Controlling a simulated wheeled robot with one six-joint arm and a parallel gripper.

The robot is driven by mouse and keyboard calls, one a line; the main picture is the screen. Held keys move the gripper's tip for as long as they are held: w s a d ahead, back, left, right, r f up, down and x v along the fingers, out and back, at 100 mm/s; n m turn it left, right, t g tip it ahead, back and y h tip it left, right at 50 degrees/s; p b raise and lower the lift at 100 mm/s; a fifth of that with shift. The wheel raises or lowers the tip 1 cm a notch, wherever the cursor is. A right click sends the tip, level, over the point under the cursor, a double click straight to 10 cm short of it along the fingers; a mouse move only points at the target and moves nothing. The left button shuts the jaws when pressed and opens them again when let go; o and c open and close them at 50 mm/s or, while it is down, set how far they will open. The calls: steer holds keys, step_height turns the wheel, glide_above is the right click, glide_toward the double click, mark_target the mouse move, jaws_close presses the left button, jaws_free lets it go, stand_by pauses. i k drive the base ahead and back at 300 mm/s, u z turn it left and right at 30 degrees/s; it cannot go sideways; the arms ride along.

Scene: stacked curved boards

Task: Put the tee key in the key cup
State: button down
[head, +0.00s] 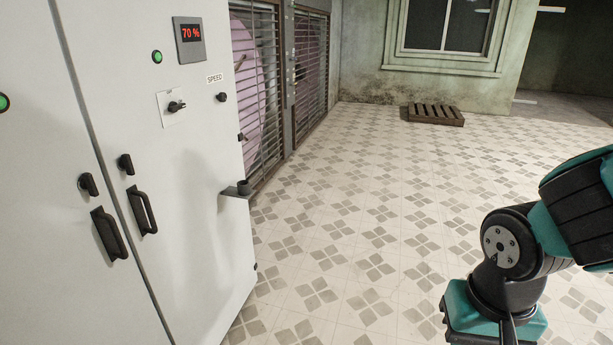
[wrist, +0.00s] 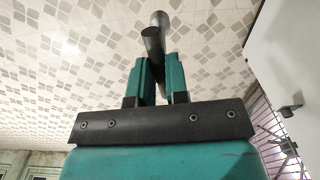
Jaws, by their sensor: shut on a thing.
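The tee key (wrist: 152,42) is a dark grey metal piece with a round bar and a thicker cylinder end, seen in the wrist view. My gripper (wrist: 157,66) has two teal fingers shut on it, and the key sticks out beyond the fingertips. The key's lower part is hidden between the fingers. The key cup (head: 244,187) is a small dark cup on a grey bracket at the right edge of the cabinet front in the head view. My arm is at the lower right of that view, well apart from the cup, and the gripper's fingertips do not show there.
A wooden pallet (head: 435,114) lies far back. The tiled floor (head: 350,230) between is clear.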

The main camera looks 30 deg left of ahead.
mark_target(244, 193)
steer(key=i, duration=1.75)
steer(key=u, duration=0.55)
steer(key=i, duration=1.4)
steer(key=u, duration=1.6)
steer(key=i, duration=0.95)
steer(key=u, duration=0.7)
